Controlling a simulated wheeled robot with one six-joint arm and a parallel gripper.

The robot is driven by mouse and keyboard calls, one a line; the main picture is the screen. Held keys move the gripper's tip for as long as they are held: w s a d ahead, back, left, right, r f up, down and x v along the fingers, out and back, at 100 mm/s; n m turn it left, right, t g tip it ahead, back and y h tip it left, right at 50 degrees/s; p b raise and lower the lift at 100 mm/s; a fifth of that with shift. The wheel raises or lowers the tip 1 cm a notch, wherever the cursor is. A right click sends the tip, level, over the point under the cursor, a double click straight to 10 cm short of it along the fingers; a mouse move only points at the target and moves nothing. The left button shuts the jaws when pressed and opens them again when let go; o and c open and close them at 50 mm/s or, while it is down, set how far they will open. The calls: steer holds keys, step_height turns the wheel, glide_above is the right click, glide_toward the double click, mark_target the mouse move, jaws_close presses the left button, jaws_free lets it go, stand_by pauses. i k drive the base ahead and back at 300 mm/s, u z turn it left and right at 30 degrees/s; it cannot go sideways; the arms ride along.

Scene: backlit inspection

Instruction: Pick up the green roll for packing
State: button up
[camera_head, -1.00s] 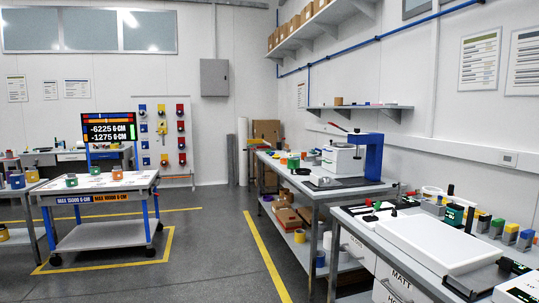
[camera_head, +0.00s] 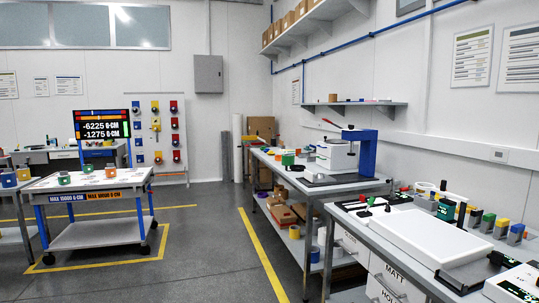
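I cannot tell for sure which thing is the green roll; the green things in view are small. A green piece (camera_head: 64,178) sits on the cart top at the left. A small green piece (camera_head: 287,159) stands on the middle bench beside something orange. A dark green block (camera_head: 446,210) and a smaller green-topped block (camera_head: 488,220) stand on the near right bench. My gripper is not in view.
The cart (camera_head: 93,194) stands inside yellow floor lines, with a display above it. The middle bench (camera_head: 335,186) carries a blue-framed device (camera_head: 363,152). A large white tray (camera_head: 430,237) lies on the near right bench. The grey floor between cart and benches is clear.

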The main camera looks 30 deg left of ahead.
mark_target(287, 159)
steer(key=u, duration=0.3)
steer(key=i, duration=1)
steer(key=u, duration=0.95)
steer(key=i, duration=2.1)
steer(key=u, duration=0.45)
steer(key=i, duration=2.05)
steer(key=z, duration=0.5)
steer(key=i, duration=1.95)
steer(key=z, duration=0.4)
